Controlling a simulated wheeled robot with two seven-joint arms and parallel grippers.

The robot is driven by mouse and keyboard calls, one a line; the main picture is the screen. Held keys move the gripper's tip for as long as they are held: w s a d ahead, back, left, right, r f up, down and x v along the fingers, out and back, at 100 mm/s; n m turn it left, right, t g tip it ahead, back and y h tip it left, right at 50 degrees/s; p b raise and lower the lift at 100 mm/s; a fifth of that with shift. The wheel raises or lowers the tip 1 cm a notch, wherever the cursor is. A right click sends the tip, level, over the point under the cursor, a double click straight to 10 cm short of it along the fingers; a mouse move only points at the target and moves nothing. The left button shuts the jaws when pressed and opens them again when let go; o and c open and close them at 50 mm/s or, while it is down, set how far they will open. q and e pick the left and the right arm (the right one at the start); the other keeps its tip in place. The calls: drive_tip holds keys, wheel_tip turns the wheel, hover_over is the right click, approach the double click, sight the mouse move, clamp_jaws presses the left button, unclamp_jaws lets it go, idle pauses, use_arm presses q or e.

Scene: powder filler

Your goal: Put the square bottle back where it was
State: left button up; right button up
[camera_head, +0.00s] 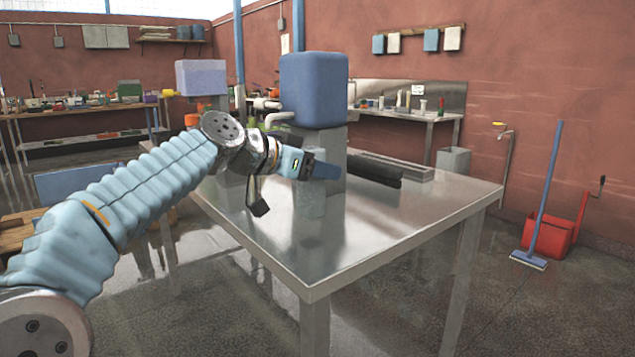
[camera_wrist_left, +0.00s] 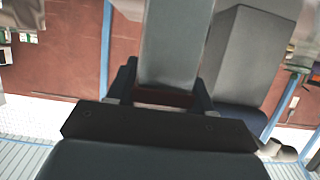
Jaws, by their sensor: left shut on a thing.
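The square bottle (camera_head: 311,201) is a grey, straight-sided block below my left gripper, over the steel table in the head view. It also shows in the left wrist view as a grey block (camera_wrist_left: 176,50) between the dark fingers. My left gripper (camera_head: 325,171) is shut on its upper end; the fingers show on both sides of it in the left wrist view (camera_wrist_left: 165,88). The bottle looks upright. I cannot tell whether its base touches the table. My right gripper is not in view.
A machine with a large blue head (camera_head: 314,90) on a grey column stands close behind the bottle. A black bar and tray (camera_head: 374,171) lie to its right. The near and right steel tabletop (camera_head: 400,215) is clear. A red bucket (camera_head: 553,238) with a mop stands right.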

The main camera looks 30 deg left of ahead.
sight(317, 183)
use_arm(q)
drive_tip(key=shift+s+f, duration=0.15)
drive_tip(key=shift+f, duration=1.1)
drive_tip(key=shift+f+b, duration=0.25)
drive_tip(key=shift+b, duration=0.1)
drive_tip(key=o, duration=1.2)
drive_tip(key=shift+r, duration=0.1)
drive_tip(key=shift+c, duration=0.2)
drive_tip(key=shift+r+p, duration=0.2)
drive_tip(key=shift+p, duration=0.1)
drive_tip(key=b+v, duration=0.1)
drive_tip(key=v, duration=1.1)
